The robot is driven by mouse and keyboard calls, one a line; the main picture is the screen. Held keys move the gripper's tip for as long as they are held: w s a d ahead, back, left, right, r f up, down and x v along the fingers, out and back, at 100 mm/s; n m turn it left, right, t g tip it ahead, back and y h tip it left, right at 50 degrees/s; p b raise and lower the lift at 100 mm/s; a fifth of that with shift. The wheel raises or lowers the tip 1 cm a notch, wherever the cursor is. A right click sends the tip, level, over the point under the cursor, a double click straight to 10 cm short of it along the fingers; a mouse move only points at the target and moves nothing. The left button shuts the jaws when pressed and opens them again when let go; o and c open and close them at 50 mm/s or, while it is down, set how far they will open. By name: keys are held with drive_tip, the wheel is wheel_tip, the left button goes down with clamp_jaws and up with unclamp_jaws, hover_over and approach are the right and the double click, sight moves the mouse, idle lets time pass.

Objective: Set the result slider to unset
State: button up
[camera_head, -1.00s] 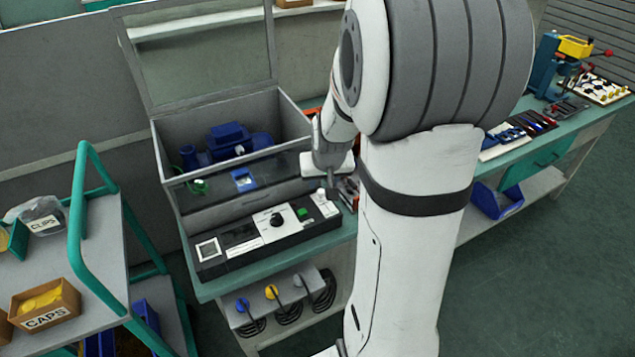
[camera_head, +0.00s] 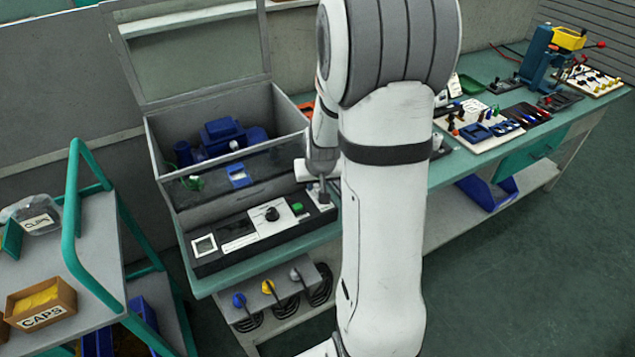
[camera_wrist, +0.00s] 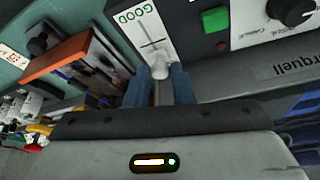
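The result slider has a pale plate (camera_wrist: 147,28) marked GOOD in the wrist view, with a dark slot along it. Its light knob (camera_wrist: 160,66) stands between my fingertips, at the end of the visible slot away from GOOD. The plate's lower part and any other label are hidden by my gripper (camera_wrist: 163,84). The blue fingers stand close on both sides of the knob; whether they press on it I cannot tell. In the head view my gripper (camera_head: 320,188) is at the right end of the black control panel (camera_head: 240,258), and the knob is hidden.
The panel also carries a green button (camera_head: 297,208) and a black rotary knob (camera_head: 271,214). Behind it stands a grey test box (camera_head: 172,133) with its lid up and a blue pump (camera_head: 226,134) inside. An orange-edged item (camera_wrist: 62,55) lies beside the panel.

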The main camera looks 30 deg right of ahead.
clamp_jaws()
drive_tip(key=shift+s+f, duration=0.15)
drive_tip(key=shift+s+b, duration=0.6)
drive_tip(key=shift+s, duration=0.35)
drive_tip(key=shift+s+r, duration=0.1)
drive_tip(key=shift+r, duration=0.1)
drive_tip(key=shift+w+f, duration=0.1)
drive_tip(key=shift+w, duration=0.1)
drive_tip(key=shift+o, duration=2.2)
unclamp_jaws()
